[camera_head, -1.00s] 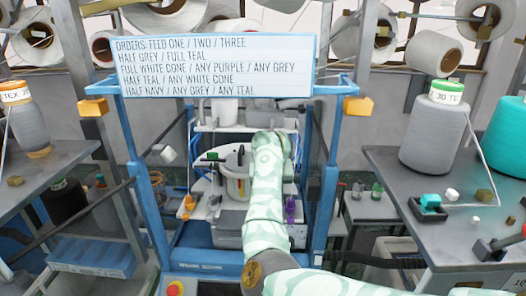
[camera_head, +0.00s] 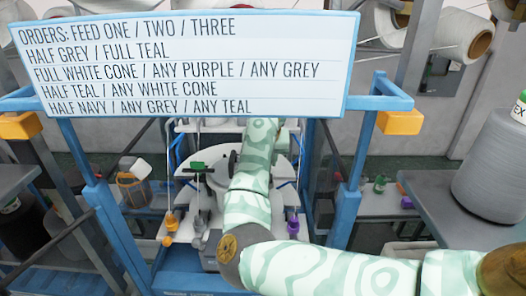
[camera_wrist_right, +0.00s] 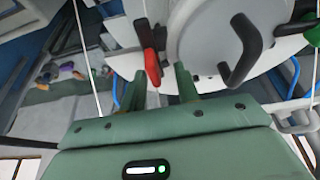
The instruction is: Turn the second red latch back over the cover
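In the right wrist view, a red latch (camera_wrist_right: 152,68) hangs at the left edge of the round pale grey cover (camera_wrist_right: 200,45), which carries a bent black handle (camera_wrist_right: 243,50). My right gripper (camera_wrist_right: 161,84) is open, with its two green fingers apart just below the latch. The latch appears nearly in line with the left finger; I cannot tell whether they touch. In the head view, my patterned right arm reaches into the blue-framed machine (camera_head: 350,205) and its gripper is hidden. A second red latch cannot be told apart. My left gripper is not in view.
A white order board (camera_head: 190,62) spans the machine's top and hides part of it. Orange (camera_head: 170,225) and purple (camera_head: 293,222) pieces stand on either side of the arm. A grey cone (camera_head: 490,165) stands on the right table. Blue uprights flank the opening.

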